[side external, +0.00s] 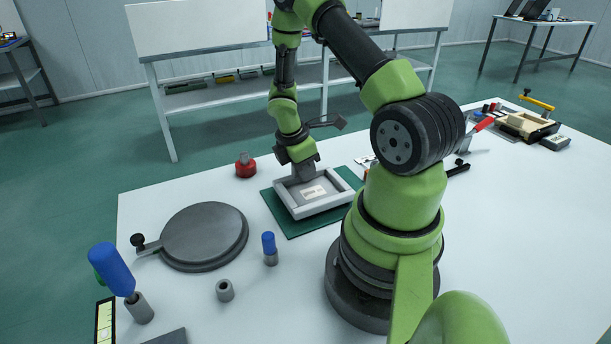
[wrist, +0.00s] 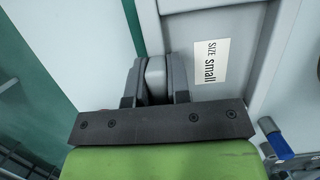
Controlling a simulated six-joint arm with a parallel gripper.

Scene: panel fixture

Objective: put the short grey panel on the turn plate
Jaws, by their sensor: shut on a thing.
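The short grey panel (side external: 313,192) is a shallow framed tray with a white label, over the green mat (side external: 290,227) at the middle of the table. In the wrist view its label reads "SIZE small" (wrist: 210,62). My gripper (side external: 304,172) is at the panel's far edge. In the wrist view my gripper (wrist: 155,75) is shut on the panel's rim (wrist: 156,66). I cannot tell whether the panel touches the mat. The turn plate (side external: 203,236), a dark grey round disc with a black-knobbed lever, is left of the mat and bare.
A red-based weight (side external: 245,166) stands behind the mat. A blue-topped pin (side external: 269,248), a grey ring (side external: 225,290) and a blue-handled tool (side external: 112,270) stand near the front left. A clamp fixture (side external: 527,125) is far right.

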